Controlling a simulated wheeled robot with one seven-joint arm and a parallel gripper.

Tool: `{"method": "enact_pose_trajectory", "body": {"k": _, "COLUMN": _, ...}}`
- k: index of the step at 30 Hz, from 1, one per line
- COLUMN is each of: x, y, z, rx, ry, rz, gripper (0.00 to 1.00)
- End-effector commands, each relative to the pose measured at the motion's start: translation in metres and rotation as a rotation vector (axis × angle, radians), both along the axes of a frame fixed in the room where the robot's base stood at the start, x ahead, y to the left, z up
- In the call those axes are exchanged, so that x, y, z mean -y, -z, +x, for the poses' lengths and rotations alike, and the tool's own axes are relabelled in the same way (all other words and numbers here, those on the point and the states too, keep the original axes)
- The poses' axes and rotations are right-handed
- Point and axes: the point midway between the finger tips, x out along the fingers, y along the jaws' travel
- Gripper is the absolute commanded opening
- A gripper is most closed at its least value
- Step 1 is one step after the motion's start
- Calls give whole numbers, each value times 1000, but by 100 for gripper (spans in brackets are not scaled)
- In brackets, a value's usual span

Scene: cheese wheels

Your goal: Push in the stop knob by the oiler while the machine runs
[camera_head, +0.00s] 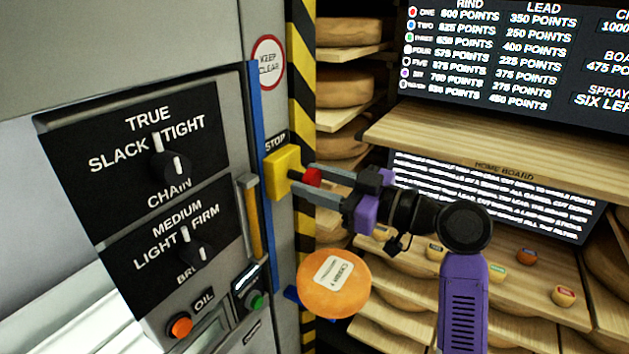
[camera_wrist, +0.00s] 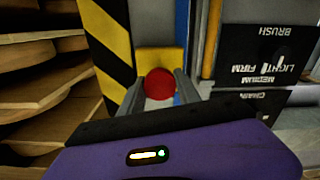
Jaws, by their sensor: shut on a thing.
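The red stop knob (camera_head: 313,177) stands out from a yellow box (camera_head: 281,173) under a STOP label on the machine's right edge. In the wrist view the round red knob (camera_wrist: 159,84) sits between my two fingers, in front of the yellow box (camera_wrist: 160,57). My gripper (camera_head: 306,184) is shut on the knob, its fingers reaching toward the yellow box from the right. Whether the fingertips touch the box I cannot tell. An OIL label (camera_head: 203,301) is lower on the machine, with an orange button (camera_head: 180,325) and a green button (camera_head: 257,300) near it.
The machine's panel has a CHAIN dial (camera_head: 172,165) and a BRUSH dial (camera_head: 195,250). A yellow handle (camera_head: 252,217) is left of the stop box. An orange cheese wheel (camera_head: 333,300) is below my gripper. Wooden shelves (camera_head: 500,155) with cheeses stand to the right.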

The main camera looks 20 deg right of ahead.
Motion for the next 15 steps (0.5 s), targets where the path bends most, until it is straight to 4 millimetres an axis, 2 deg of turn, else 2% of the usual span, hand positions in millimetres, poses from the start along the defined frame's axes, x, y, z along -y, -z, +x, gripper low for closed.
{"method": "enact_pose_trajectory", "body": {"k": 9, "x": -11, "y": 1, "z": 15, "rx": 2, "ry": -1, "rz": 2, "gripper": 0}}
{"method": "enact_pose_trajectory", "body": {"k": 15, "x": -12, "y": -1, "z": 15, "rx": 2, "ry": -1, "rz": 2, "gripper": 0}}
